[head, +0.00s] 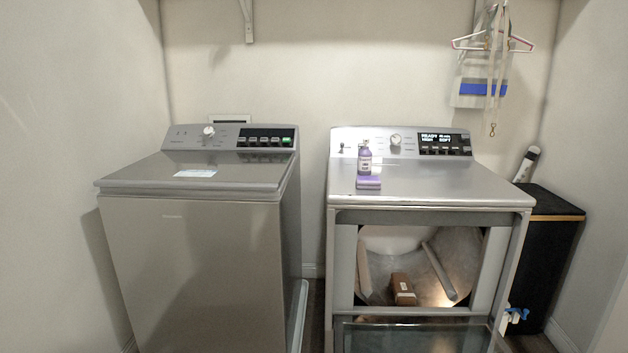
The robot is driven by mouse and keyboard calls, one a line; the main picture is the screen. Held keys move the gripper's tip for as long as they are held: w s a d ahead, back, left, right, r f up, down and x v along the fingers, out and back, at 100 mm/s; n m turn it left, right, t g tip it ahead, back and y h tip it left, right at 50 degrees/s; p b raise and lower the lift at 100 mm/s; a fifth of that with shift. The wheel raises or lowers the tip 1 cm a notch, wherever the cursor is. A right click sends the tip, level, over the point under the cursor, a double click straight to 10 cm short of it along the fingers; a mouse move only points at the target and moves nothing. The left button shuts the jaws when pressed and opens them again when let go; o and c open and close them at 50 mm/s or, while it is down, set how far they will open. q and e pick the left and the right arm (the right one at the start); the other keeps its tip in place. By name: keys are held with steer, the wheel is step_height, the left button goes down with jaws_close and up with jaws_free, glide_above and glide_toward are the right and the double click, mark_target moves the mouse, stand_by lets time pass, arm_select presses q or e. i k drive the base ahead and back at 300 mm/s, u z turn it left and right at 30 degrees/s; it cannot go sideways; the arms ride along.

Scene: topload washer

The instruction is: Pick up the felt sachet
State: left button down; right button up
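A small flat purple piece (368,183) lies on top of the right machine (450,186), just in front of a purple bottle (364,160). A brown block-shaped item with a pale label (403,289) lies low inside the open drum of the right machine. Either could be the felt sachet; I cannot tell which from this view. Neither of my grippers shows in the head view, and nothing is seen touching either item.
The right machine's door (415,338) is folded down in front of its opening. The closed washer (200,250) stands left, across a narrow gap. A black bin (550,255) stands at the right. Hangers (493,42) hang on the back wall.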

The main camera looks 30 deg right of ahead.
mark_target(362, 182)
steer(key=u, duration=0.3)
steer(key=i, duration=1.1)
steer(key=z, duration=0.2)
